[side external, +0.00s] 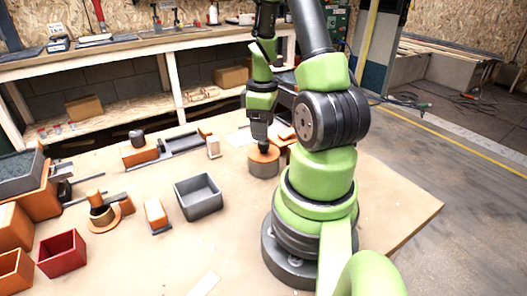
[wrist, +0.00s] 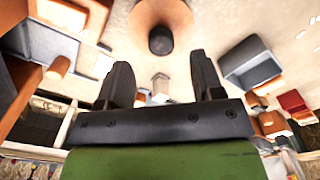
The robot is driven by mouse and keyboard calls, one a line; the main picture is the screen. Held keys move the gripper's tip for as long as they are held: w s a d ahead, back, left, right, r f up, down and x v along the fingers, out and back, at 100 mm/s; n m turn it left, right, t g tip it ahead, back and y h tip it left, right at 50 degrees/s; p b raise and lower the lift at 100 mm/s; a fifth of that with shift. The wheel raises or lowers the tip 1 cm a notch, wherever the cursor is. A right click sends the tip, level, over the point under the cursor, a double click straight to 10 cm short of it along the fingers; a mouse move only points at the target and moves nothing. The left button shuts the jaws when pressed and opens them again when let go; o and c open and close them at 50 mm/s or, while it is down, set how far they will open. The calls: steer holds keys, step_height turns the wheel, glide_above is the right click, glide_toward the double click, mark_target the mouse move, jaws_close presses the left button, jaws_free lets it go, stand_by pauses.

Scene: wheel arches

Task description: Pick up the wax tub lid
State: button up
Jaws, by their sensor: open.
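The wax tub lid (side external: 264,155) is a round orange-brown disc with a dark knob, sitting on a squat grey-brown round tub (side external: 264,170) in the side view. In the wrist view the lid (wrist: 142,14) shows at the top centre, with its black knob (wrist: 161,40) facing the camera. My gripper (side external: 261,138) points down just above the lid in the side view and partly hides the knob. In the wrist view my gripper (wrist: 160,66) has its two dark fingers apart, with the knob beyond the tips and centred between them. Contact cannot be told.
A grey open box (side external: 198,196) stands left of the tub. A small orange block (side external: 156,214), an orange disc with a peg (side external: 103,212) and a red box (side external: 62,254) lie further left. A small pale block (side external: 213,147) stands nearby. The front table area is mostly clear.

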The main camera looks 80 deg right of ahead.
mark_target(264, 149)
step_height(264, 149, down, 4)
steer(key=shift+s+a+f, duration=0.1)
steer(key=shift+f, duration=0.05)
steer(key=shift+c, duration=0.2)
steer(key=c, duration=1)
